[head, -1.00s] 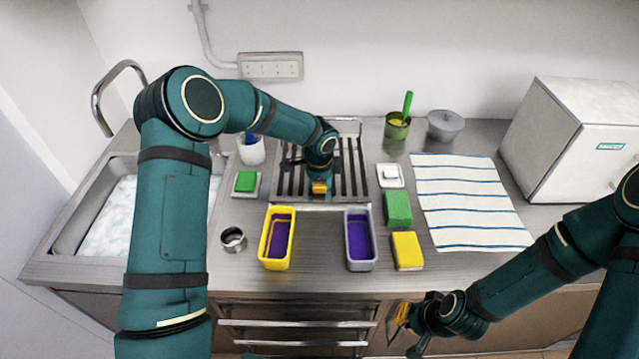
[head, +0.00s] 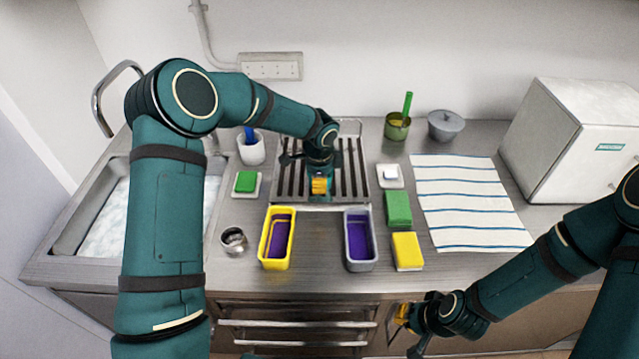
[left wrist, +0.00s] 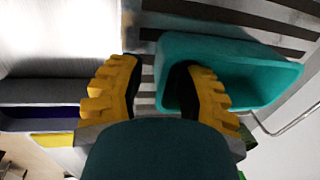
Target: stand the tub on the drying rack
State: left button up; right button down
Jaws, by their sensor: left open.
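A teal tub (left wrist: 255,62) shows in the left wrist view, at the slats of the drying rack (left wrist: 235,18), with its hollow side toward the camera. My left gripper (left wrist: 150,82) is open there: one yellow finger is over the tub's hollow, the other outside its near wall. Whether they touch the wall I cannot tell. In the head view my left gripper (head: 320,188) is over the front part of the rack (head: 352,180), and I cannot make out the tub apart from the teal wrist. My right gripper (head: 403,314) is low in front of the counter; its finger gap is unclear.
A yellow bin (head: 266,245) and a grey bin (head: 372,245) with purple insides stand in front of the rack. Sponges (head: 398,208) lie right of it, a white cup (head: 251,152) stands left. A striped towel (head: 470,195) and white freezer (head: 585,130) are farther right.

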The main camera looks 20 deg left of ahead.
pick_arm(q)
notch_tip(320, 180, up, 10)
jog(key=s, duration=0.1)
jog(key=shift+s+d, duration=0.25)
jog(key=shift+s, duration=0.05)
jog(key=shift+f, duration=0.15)
